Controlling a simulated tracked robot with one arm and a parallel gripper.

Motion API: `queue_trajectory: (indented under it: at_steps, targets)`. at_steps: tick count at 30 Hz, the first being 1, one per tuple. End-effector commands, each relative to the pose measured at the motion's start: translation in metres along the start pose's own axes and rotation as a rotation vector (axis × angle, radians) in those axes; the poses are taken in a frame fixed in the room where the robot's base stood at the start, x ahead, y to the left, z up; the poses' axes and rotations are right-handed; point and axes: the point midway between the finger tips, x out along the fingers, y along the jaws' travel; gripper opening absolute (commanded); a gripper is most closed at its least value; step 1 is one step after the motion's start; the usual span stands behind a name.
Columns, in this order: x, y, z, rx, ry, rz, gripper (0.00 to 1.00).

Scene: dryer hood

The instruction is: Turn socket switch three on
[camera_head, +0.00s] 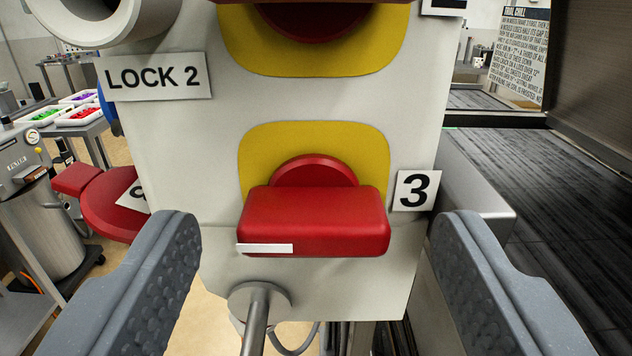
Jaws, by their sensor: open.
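Socket switch three is a red block-shaped handle (315,220) on a round red hub, in front of a yellow plate (262,150) on a pale grey panel (200,130). A tag reading "3" (413,190) is to its right. The handle lies level and has a white strip at its lower left. My gripper (315,240) is open, with one grey finger on each side of the handle. The fingers are apart from it, and nothing is between them except the view of the handle.
Another red switch on a yellow plate (385,55) is above, cut off by the frame. A "LOCK 2" sign (155,77) is at upper left, and a red knob (112,205) at left. A metal rod (256,320) sticks out below. A dark conveyor-like surface (560,190) lies at right.

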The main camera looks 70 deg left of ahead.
Motion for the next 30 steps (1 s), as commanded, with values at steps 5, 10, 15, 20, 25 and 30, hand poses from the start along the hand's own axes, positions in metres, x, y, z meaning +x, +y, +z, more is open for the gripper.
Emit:
queue_trajectory:
  at_steps: [5, 10, 15, 20, 25, 30]
  targets:
    - [0.0070, 0.0002, 0.0000, 0.000, 0.000, 0.001, 0.64]
    - [0.0075, 0.0001, 0.0001, 0.000, 0.000, 0.001, 0.64]
    - [0.0075, -0.0001, 0.0002, 0.001, 0.000, 0.000, 0.36]
    - [0.0075, 0.0000, 0.0002, 0.001, 0.000, 0.000, 0.19]
    - [0.0073, 0.0000, -0.0003, 0.013, 0.000, 0.000, 0.19]
    - [0.0072, -0.0001, -0.0009, 0.070, 0.000, -0.001, 0.19]
